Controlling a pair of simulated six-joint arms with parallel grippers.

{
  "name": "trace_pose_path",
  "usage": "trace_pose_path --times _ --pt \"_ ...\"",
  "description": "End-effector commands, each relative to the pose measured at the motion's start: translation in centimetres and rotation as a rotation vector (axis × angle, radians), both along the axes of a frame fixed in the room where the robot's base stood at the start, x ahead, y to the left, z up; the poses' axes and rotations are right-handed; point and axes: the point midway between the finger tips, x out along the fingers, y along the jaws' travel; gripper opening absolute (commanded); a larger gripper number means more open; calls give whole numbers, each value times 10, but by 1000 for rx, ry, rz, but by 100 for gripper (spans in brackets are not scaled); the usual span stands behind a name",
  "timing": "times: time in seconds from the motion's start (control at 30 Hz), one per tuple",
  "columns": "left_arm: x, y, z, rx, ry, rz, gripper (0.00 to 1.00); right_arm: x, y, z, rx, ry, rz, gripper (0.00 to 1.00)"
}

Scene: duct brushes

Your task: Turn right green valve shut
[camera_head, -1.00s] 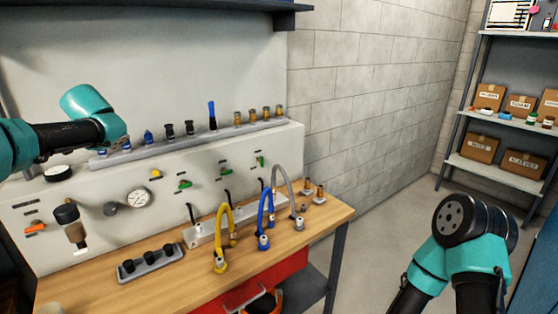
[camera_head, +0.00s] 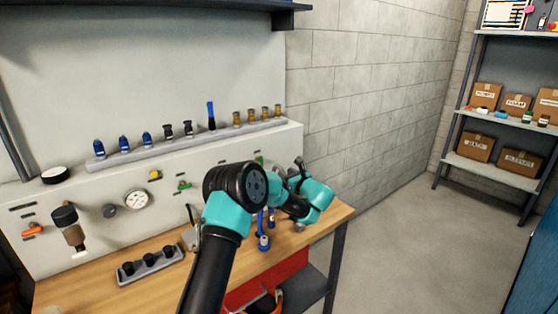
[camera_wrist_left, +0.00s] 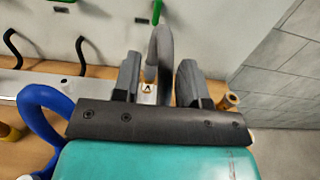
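The right green valve (camera_head: 259,158) is on the pale panel, just above my left arm, with its lower part hidden. In the left wrist view a green handle (camera_wrist_left: 157,10) stands roughly upright at the top edge. My left gripper (camera_head: 298,170) is over the right end of the bench, in front of the panel. In the left wrist view its two fingers (camera_wrist_left: 157,68) are apart, with a grey hose (camera_wrist_left: 160,50) showing between them; I cannot tell whether they touch it. Another green valve (camera_head: 184,185) is further left. My right gripper is out of view.
A gauge (camera_head: 137,200) and a rack of black parts (camera_head: 150,264) are to the left. Open floor lies right of the bench.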

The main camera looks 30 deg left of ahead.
Motion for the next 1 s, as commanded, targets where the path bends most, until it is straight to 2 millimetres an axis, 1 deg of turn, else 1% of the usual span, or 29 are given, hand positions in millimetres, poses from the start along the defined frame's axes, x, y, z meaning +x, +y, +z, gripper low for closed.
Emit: trace_pose_path --times 0.27,0.47,0.67,1.0 --pt "0 1 1 -2 -2 1 39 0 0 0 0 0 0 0" --pt "4 11 0 -3 -2 3 39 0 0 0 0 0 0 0" --pt "16 35 1 -4 -5 4 39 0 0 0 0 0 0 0" --pt "41 86 0 -4 -5 3 39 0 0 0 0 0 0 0"
